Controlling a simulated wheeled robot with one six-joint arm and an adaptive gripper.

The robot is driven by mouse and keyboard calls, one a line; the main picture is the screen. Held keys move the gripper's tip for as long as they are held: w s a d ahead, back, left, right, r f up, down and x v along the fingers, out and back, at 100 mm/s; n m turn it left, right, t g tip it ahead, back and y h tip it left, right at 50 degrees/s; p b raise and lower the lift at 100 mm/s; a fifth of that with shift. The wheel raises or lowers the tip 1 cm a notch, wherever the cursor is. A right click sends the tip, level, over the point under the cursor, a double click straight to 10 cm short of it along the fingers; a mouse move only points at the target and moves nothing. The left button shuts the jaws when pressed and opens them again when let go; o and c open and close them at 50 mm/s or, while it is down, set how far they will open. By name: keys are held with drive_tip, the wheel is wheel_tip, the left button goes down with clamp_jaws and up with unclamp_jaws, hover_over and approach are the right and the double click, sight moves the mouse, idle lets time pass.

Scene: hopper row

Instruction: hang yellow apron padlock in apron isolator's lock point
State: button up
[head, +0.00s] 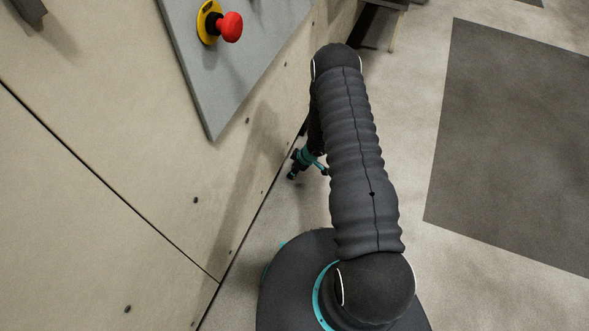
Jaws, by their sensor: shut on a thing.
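My gripper (296,168) shows small and partly hidden behind my arm, low beside the wall. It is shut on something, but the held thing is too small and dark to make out. I cannot pick out a yellow padlock in the head view. A red knob on a round yellow plate (207,20) sits on the grey panel at the top. I cannot tell whether it is the apron isolator, and no lock point can be made out. My gripper is well below it and apart from it.
The grey panel (235,75) stands on a pale wall (110,170) with dark seams. A dark fixture (30,8) is at the top left. A stand leg (396,35) is at the top. Open floor with a dark mat (510,140) lies to the right.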

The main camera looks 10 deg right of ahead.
drive_tip(key=shift+f, duration=0.15)
drive_tip(key=o, duration=1.2)
drive_tip(key=shift+c, duration=0.2)
